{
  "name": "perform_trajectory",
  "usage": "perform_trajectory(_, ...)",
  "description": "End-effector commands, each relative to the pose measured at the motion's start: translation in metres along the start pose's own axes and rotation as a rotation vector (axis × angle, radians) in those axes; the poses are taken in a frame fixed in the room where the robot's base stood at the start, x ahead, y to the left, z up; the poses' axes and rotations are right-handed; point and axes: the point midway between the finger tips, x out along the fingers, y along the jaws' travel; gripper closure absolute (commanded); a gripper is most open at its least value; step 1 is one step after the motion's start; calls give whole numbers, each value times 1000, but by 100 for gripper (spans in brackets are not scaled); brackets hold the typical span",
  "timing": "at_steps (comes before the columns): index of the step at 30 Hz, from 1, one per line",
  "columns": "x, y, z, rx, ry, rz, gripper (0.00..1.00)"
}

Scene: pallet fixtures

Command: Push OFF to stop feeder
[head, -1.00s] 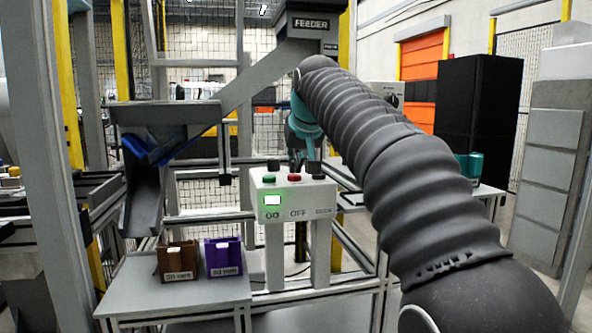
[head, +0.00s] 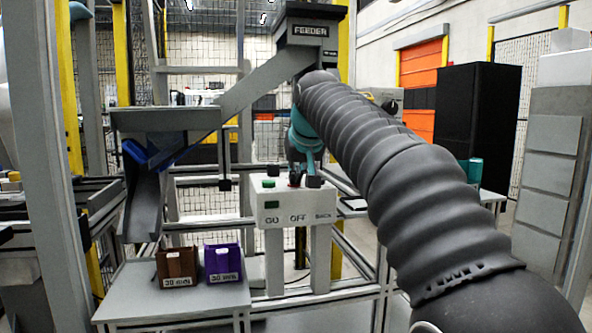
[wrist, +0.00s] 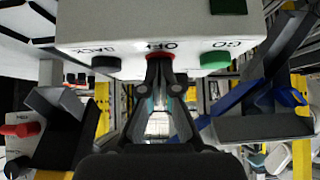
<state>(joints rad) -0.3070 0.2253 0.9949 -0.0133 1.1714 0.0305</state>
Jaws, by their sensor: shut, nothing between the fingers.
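The grey control box (head: 297,208) stands in the middle of the head view, with a green GO button (head: 267,184), a red OFF button (head: 295,181) and a BACK label. My gripper (head: 296,172) points down at the red button and partly hides it. In the wrist view, my gripper (wrist: 161,62) is shut and empty, its tips at the red button (wrist: 160,56), seemingly touching it. The green button (wrist: 214,60) and black BACK button (wrist: 107,66) flank it. The indicator window (head: 271,205) is dark green, unlit.
The feeder (head: 311,30) and its chute rise behind the box. A brown bin (head: 177,264) and a purple bin (head: 223,261) stand on a grey table (head: 135,290) to the left. A black knob sits beside the OFF button near my gripper.

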Motion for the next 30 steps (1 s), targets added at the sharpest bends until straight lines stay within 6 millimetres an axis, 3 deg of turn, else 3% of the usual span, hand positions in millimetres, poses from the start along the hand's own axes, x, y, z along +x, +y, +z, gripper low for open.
perform_trajectory(2, 9, 0, 7, 0, -31, 1, 100)
perform_trajectory(11, -16, 2, -18, 2, -12, 2, 100)
perform_trajectory(14, -29, 3, -30, 3, -3, 3, 100)
perform_trajectory(24, -101, 2, -30, 2, 2, 2, 100)
perform_trajectory(30, -124, 2, -30, 2, 2, 2, 100)
